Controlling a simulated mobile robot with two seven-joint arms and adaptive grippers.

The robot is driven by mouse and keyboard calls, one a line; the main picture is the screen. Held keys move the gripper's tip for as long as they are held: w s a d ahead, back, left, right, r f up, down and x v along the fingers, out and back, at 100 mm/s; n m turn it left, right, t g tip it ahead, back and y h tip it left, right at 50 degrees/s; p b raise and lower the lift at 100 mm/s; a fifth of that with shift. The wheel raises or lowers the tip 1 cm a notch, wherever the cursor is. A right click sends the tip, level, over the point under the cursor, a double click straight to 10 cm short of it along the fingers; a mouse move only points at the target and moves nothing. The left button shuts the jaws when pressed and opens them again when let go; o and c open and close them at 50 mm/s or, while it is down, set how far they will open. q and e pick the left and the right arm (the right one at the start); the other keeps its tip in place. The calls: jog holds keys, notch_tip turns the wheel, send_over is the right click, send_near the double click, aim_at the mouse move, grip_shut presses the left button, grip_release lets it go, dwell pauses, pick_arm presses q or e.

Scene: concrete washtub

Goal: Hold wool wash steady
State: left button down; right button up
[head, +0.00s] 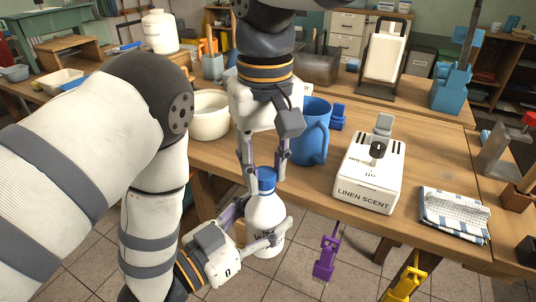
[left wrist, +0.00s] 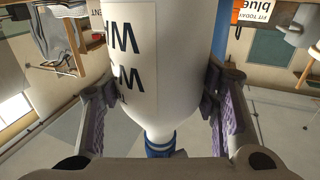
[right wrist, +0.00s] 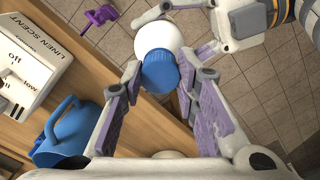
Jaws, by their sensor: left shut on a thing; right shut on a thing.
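The wool wash is a white bottle (head: 264,212) with a blue cap (head: 267,176), standing about upright in the air in front of the wooden table's edge. My left gripper (head: 258,226) is shut around the bottle's body from below left. The left wrist view shows the white bottle (left wrist: 165,60) between its pads, with a partly visible dark-lettered label. My right gripper (head: 266,180) comes down from above and is shut on the blue cap. In the right wrist view the cap (right wrist: 160,72) sits between the fingertips.
On the table (head: 310,190), a blue mug (head: 312,135) stands close beside my right gripper, with a white bowl (head: 210,117) to its left. A white "LINEN SCENT" box (head: 368,175) and a folded cloth (head: 453,212) lie right. Purple (head: 326,258) and yellow (head: 404,284) clips hang at the front edge.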

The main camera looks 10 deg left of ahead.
jog(key=shift+f, duration=0.1)
jog(key=m, duration=1)
jog(key=o, duration=0.7)
jog(key=shift+a+r, duration=0.1)
jog(key=shift+r, duration=2.3)
